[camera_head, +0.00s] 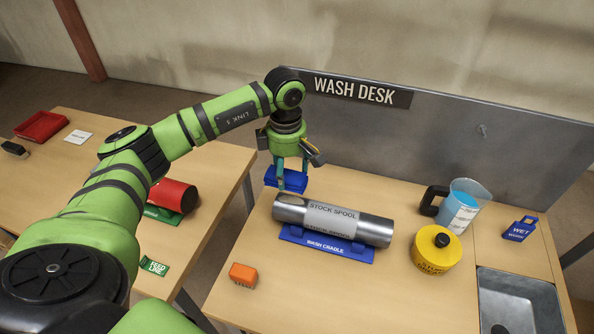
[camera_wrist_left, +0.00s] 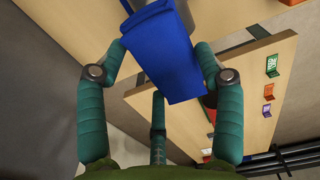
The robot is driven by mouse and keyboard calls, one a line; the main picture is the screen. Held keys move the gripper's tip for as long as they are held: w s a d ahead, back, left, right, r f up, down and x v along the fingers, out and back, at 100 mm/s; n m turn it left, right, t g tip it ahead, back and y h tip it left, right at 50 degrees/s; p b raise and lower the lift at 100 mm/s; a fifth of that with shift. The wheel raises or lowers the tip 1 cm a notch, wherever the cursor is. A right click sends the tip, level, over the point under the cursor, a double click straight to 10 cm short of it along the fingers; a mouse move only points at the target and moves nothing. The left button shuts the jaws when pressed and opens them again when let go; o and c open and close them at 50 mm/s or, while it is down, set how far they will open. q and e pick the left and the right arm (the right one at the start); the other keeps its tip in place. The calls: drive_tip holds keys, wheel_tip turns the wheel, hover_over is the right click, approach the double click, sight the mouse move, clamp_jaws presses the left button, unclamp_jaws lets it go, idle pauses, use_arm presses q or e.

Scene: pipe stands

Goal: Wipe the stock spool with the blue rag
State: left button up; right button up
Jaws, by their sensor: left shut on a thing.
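The stock spool (camera_head: 333,221) is a silver cylinder with a grey label, lying in the blue wash cradle (camera_head: 326,244) on the wash desk. My left gripper (camera_head: 291,180) is shut on the blue rag (camera_head: 286,179), near the desk's back left edge, behind and left of the spool's left end. In the left wrist view the rag (camera_wrist_left: 162,50) hangs between the fingers of the gripper (camera_wrist_left: 160,75). The rag looks apart from the spool. My right gripper is not in view.
A measuring jug (camera_head: 463,206) with blue liquid, a yellow round container (camera_head: 436,250) and a blue WET sign (camera_head: 520,229) stand right of the spool, near a sink (camera_head: 517,303). An orange block (camera_head: 243,274) lies front left. A grey panel (camera_head: 440,130) rises behind. A red cylinder (camera_head: 174,195) lies on the left table.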

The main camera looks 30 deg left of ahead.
use_arm(q)
drive_tip(key=shift+s+f, duration=0.1)
drive_tip(key=shift+f, duration=0.45)
wheel_tip(320, 180, down, 4)
drive_tip(key=b, duration=0.3)
drive_tip(key=shift+f, duration=0.2)
drive_tip(key=shift+w+d+r, duration=0.25)
drive_tip(key=shift+d, duration=0.35)
drive_tip(key=shift+w+d, duration=0.1)
drive_tip(key=shift+d, duration=0.55)
drive_tip(key=shift+o, duration=0.2)
drive_tip(key=c, duration=0.5)
